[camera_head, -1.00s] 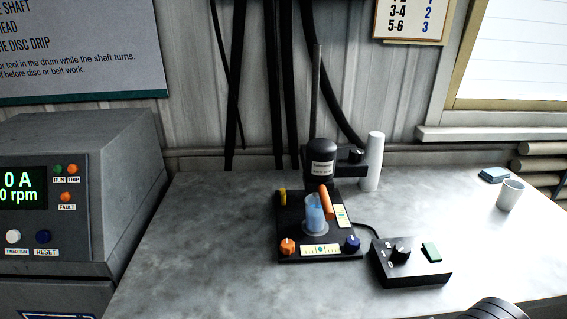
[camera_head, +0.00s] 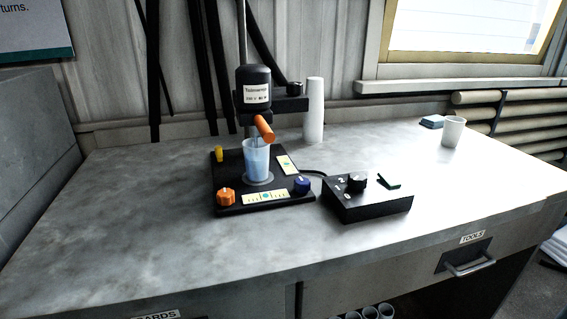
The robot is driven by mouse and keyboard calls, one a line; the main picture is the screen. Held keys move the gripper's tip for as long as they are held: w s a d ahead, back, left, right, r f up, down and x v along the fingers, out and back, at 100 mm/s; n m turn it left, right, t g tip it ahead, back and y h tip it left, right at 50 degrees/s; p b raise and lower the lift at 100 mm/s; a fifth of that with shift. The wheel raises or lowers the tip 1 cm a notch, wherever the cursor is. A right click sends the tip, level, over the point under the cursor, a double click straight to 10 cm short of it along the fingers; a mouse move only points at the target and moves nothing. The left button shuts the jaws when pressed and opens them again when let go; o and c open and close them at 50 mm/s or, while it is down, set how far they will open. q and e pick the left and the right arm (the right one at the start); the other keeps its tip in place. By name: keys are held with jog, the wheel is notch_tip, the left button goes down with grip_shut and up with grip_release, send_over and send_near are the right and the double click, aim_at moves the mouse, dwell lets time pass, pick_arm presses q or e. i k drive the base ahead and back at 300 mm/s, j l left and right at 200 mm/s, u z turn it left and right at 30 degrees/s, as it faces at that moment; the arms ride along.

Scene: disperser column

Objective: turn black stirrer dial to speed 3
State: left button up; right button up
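The black stirrer dial (camera_head: 357,181) sits on top of a black control box (camera_head: 372,208) on the bench, right of the stirrer stand. Printed numbers beside it include a 2 and a 0; the dial's exact pointer setting is too small to tell. A green switch (camera_head: 390,182) is on the same box. The stirrer motor (camera_head: 254,88) hangs on a rod above a clear cup of blue liquid (camera_head: 257,160) on the black base (camera_head: 230,196). Neither of my grippers is in view.
Orange (camera_head: 226,196) and blue (camera_head: 301,185) knobs are on the stand base. A white tube (camera_head: 314,110) stands behind it, and a white cup (camera_head: 453,131) at the back right. The bench front is clear, above a drawer handle (camera_head: 468,262).

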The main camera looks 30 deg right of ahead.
aim_at(356, 181)
jog(key=z, duration=1.35)
